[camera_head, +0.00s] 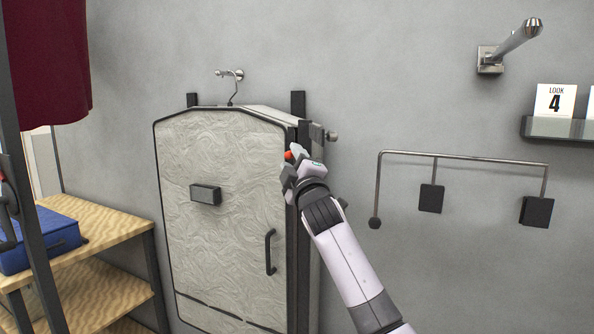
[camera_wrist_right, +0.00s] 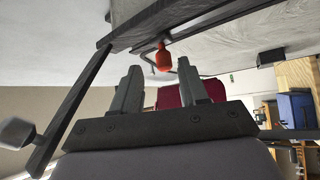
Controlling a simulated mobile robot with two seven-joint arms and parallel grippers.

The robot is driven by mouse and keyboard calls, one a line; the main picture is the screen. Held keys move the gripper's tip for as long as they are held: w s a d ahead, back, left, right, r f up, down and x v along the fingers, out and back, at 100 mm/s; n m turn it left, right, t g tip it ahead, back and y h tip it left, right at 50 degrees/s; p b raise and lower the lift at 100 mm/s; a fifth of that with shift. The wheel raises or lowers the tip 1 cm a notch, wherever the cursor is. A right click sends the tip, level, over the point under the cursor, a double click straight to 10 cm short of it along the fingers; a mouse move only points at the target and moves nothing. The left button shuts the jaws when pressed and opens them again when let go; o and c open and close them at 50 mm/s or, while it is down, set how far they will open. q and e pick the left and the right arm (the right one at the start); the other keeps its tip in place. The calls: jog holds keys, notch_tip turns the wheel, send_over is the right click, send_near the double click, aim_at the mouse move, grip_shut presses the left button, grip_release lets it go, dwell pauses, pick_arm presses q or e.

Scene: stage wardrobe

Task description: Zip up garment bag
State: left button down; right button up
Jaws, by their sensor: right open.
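The garment bag (camera_head: 225,150) hangs upright against the grey wall from a metal hook (camera_head: 231,74). It has a pale wrinkled front, dark edging, a dark block and a black handle (camera_head: 270,252). A small orange-red pull (camera_head: 296,152) is at its upper right edge. My right gripper (camera_head: 290,168) is at that edge, close to the pull. In the right wrist view the jaws (camera_wrist_right: 159,68) are open and the pull (camera_wrist_right: 164,57) shows at the gap between the fingertips; I cannot tell whether they touch. My left gripper is not in view.
A metal rail (camera_head: 460,157) with dark clips sticks out right of the bag. A wooden shelf unit (camera_head: 110,228) with a blue case (camera_head: 40,243) and a dark red garment (camera_head: 45,60) are on the left.

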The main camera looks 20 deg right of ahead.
jog(key=shift+v, duration=1.7)
